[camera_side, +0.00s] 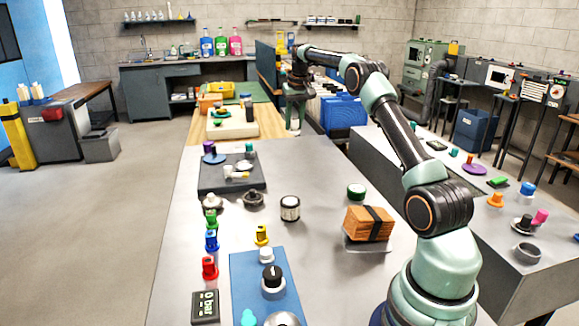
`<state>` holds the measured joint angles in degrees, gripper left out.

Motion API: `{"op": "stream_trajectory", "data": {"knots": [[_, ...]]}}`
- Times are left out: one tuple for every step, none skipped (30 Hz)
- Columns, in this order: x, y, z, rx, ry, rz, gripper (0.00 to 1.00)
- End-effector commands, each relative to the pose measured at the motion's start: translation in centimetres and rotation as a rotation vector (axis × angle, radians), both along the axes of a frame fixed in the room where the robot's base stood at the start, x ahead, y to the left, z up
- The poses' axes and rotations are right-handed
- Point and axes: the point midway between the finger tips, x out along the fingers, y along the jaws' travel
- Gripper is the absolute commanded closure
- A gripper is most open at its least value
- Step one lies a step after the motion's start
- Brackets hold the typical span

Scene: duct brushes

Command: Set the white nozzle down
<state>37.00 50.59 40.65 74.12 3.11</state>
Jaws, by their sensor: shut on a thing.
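My gripper (294,128) is at the far end of my stretched-out arm, pointing down beside the right edge of the wooden-topped section of the bench. It is shut on the white nozzle, which is too small and too covered by the fingers to make out clearly. Whether the nozzle touches a surface below cannot be told.
The grey table (330,210) carries a dark tray (215,188), a wooden block with a black strap (369,224), a ribbed white-and-black cylinder (290,208) and a blue mat (245,290). A blue bin (343,115) stands right of my gripper. The table's middle has free room.

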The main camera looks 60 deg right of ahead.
Motion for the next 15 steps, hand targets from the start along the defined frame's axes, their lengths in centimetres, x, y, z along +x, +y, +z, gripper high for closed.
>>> {"op": "stream_trajectory", "data": {"knots": [[0.0,-0.6,-0.3,-0.002,0.003,0.005,1.0],[0.0,-0.9,-0.4,-0.003,0.004,0.008,1.0],[0.0,-1.3,-0.5,-0.005,0.005,0.013,1.0],[0.0,-1.5,-0.6,-0.005,0.008,0.016,1.0],[0.0,-1.6,-0.6,-0.006,0.008,0.018,1.0],[0.0,-1.8,-0.7,-0.007,0.01,0.021,1.0],[0.0,-1.9,-0.8,-0.008,0.009,0.022,1.0],[0.0,-2.0,-0.9,-0.009,0.01,0.023,1.0],[-0.1,-2.1,-1.1,-0.009,0.011,0.024,1.0],[-0.1,-2.1,-1.4,-0.008,0.012,0.025,1.0],[-0.1,-2.1,-1.7,-0.008,0.013,0.026,1.0],[-0.1,-2.1,-2.3,-0.007,0.013,0.026,1.0],[-0.1,-2.1,-2.9,-0.007,0.014,0.026,1.0],[-0.1,-2.0,-3.4,-0.006,0.015,0.026,1.0],[-0.2,-2.0,-4.4,-0.005,0.016,0.026,1.0]]}}
